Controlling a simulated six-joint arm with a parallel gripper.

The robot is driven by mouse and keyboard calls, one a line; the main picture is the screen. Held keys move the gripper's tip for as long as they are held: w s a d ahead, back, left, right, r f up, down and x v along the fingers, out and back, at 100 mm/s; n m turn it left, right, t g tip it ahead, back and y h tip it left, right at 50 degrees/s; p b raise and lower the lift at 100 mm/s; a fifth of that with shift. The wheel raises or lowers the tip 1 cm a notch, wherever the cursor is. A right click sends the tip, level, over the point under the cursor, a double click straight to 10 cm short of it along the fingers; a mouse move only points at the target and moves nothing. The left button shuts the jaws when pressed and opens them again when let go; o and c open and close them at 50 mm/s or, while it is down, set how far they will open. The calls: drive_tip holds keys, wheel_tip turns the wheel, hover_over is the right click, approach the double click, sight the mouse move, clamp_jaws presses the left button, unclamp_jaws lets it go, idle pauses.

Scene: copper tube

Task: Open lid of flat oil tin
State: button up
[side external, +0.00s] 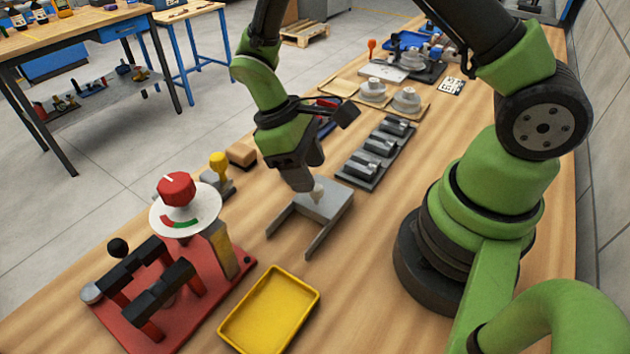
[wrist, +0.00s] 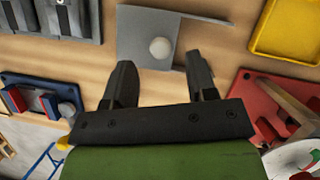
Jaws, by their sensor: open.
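A flat grey metal piece (side external: 322,205) with two long prongs lies on the wooden bench, with a pale round knob (side external: 318,190) on its top. I cannot tell whether this is the flat oil tin; no other tin is clear to me. My gripper (side external: 299,184) points down close beside the knob in the side view. In the wrist view my gripper (wrist: 160,68) is open, with the knob (wrist: 160,48) just beyond the gap between its fingertips. Nothing is held.
A yellow tray (side external: 270,310) and a red-based fixture with a dial (side external: 180,290) stand in front. A dark rack with several cylinders (side external: 375,155) sits behind. A yellow-knobbed part (side external: 219,165) is to the left. Bare bench surrounds the grey piece.

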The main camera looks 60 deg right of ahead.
drive_tip(key=shift+x, duration=1.8)
clamp_jaws()
drive_tip(key=a, duration=0.7)
drive_tip(key=shift+a, duration=0.1)
unclamp_jaws()
